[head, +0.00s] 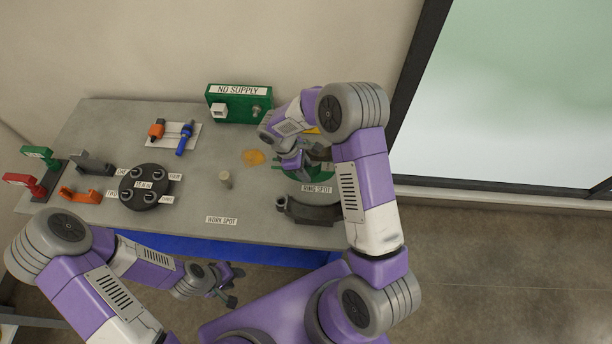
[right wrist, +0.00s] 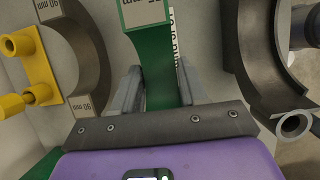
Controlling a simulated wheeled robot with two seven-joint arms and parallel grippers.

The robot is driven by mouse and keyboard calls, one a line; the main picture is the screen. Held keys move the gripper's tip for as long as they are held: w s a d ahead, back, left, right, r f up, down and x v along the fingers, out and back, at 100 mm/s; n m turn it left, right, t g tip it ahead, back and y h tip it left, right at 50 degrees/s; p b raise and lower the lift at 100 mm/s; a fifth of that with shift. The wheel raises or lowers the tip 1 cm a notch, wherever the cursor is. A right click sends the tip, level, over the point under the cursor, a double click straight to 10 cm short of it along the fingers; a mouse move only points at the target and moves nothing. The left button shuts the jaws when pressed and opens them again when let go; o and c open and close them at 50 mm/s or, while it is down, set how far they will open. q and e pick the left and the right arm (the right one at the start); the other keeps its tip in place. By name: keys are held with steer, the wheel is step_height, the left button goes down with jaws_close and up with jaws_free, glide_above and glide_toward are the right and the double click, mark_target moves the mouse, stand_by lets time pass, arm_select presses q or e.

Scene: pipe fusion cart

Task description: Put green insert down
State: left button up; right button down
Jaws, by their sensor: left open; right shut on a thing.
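The green insert (right wrist: 158,70) is a curved piece with a white size label, partly cut off by the top edge of the right wrist view. My right gripper (right wrist: 160,92) has its two fingers closed on either side of it. In the head view the right gripper (head: 297,163) is low over the right part of the table, and green (head: 289,173) shows beside the RING SPOT label (head: 316,189). I cannot tell whether the insert touches the table. My left gripper (head: 229,290) is open and empty in front of the table edge.
A dark half-ring clamp (head: 310,211) lies near the front right edge. A grey 90 mm insert (right wrist: 88,65) and a yellow part (right wrist: 32,62) are close by. The green NO SUPPLY box (head: 238,104) stands behind; a small cylinder (head: 225,179) stands mid-table. The WORK SPOT area is clear.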

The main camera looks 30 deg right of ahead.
steer(key=shift+f, duration=2)
steer(key=c, duration=0.6)
jaws_free()
steer(key=shift+f, duration=0.15)
steer(key=shift+r, duration=0.2)
steer(key=v, duration=1.2)
steer(key=shift+d, duration=0.1)
